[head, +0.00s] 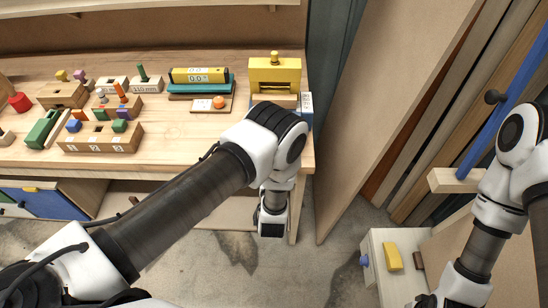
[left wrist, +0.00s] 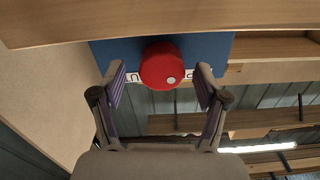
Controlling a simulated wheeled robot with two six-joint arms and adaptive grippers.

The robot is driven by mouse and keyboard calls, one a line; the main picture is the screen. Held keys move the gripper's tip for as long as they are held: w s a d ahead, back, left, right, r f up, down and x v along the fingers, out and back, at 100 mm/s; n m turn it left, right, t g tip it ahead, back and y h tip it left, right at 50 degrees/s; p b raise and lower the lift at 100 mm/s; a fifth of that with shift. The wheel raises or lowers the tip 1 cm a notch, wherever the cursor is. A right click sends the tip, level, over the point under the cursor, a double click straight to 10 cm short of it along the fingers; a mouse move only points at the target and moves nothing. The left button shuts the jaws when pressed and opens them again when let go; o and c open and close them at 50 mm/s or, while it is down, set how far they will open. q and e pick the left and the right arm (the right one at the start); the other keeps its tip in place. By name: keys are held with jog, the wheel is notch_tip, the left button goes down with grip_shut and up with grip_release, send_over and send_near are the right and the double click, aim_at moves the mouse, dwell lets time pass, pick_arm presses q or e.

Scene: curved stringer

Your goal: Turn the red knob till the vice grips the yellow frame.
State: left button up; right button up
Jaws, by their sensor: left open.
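The red knob (left wrist: 161,66) is a round disc with a pale dot, mounted on a blue panel (left wrist: 215,50) in the left wrist view. My left gripper (left wrist: 160,72) is open, with one finger on each side of the knob in the picture. Whether the fingers reach its depth cannot be told; neither appears to touch it. In the head view, a yellow frame (head: 275,72) stands at the right end of the workbench. My left wrist covers the area in front of it, and the knob is hidden there. My right gripper is out of view.
The wooden workbench (head: 190,130) holds several blocks and tools to the left. A wooden edge (left wrist: 130,18) runs above the blue panel. A tall board (head: 350,120) stands right of the bench, and a pale cabinet (head: 395,285) stands on the floor.

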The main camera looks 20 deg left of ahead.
pick_arm(q)
jog(key=shift+w+a+r, duration=0.25)
jog(key=shift+w, duration=0.3)
jog(key=shift+s, duration=0.1)
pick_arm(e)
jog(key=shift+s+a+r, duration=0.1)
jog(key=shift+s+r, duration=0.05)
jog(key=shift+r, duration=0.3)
pick_arm(q)
jog(key=c, duration=1.2)
jog(key=shift+o, duration=0.2)
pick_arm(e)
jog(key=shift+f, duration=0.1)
pick_arm(q)
jog(key=shift+f, duration=0.1)
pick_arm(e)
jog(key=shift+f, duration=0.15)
